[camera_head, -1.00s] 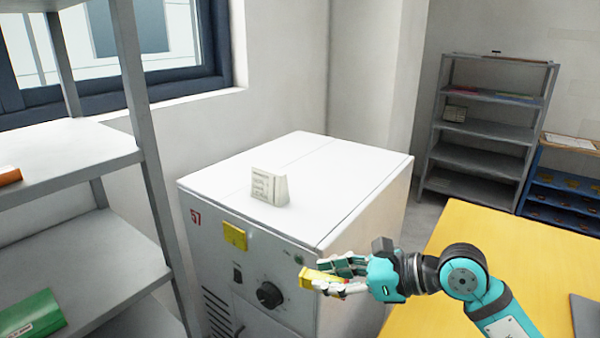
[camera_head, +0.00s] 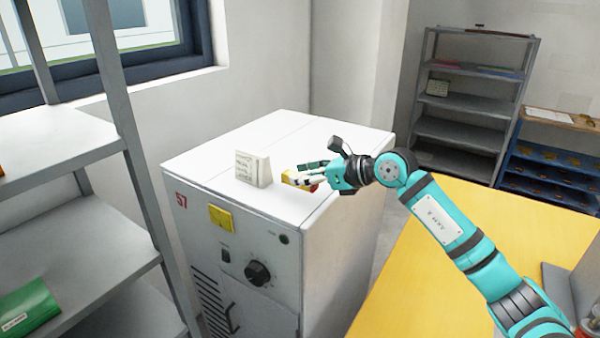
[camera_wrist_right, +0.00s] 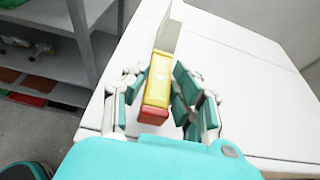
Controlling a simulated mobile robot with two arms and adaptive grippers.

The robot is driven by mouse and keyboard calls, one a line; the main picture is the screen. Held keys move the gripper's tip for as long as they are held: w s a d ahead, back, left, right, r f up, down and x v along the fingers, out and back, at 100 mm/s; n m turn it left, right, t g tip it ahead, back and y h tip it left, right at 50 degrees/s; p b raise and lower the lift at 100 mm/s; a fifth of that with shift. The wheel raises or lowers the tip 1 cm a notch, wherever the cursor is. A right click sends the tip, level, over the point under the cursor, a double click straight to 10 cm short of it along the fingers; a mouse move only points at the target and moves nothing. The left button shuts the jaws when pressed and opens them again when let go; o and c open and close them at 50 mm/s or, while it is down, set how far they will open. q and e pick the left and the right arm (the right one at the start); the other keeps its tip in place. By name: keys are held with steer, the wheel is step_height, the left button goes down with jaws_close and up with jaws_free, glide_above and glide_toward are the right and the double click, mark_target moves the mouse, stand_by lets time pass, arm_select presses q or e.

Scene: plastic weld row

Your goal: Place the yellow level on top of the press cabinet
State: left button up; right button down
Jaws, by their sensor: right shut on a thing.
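The yellow level (camera_head: 291,178) is in my right gripper (camera_head: 305,176), over the white top of the press cabinet (camera_head: 230,153). In the right wrist view the level (camera_wrist_right: 159,82) lies lengthwise between the fingers of my right gripper (camera_wrist_right: 165,90), its near end red. The fingers are closed around it. The cabinet top (camera_wrist_right: 235,80) lies below it; whether the level touches the top I cannot tell. Fingers hide part of the level in the head view. My left gripper is not in view.
A small white printed card stand (camera_head: 253,169) stands on the cabinet top, just left of the level. A grey shelf (camera_head: 75,240) stands close at the left. A yellow table (camera_head: 430,270) is at the right. The back of the cabinet top is clear.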

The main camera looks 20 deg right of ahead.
mark_target(301, 195)
steer(key=w, duration=0.3)
steer(key=shift+f+p, duration=0.15)
steer(key=shift+p, duration=0.15)
step_height(301, 195, down, 3)
steer(key=shift+r+p, duration=0.1)
steer(key=shift+p, duration=0.75)
steer(key=shift+d+f, duration=0.1)
steer(key=shift+f, duration=0.2)
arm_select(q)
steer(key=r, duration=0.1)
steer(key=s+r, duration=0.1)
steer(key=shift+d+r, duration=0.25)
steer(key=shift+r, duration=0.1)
arm_select(e)
steer(key=shift+f, duration=0.25)
steer(key=c, duration=1.1)
jaws_free()
steer(key=shift+r, duration=0.1)
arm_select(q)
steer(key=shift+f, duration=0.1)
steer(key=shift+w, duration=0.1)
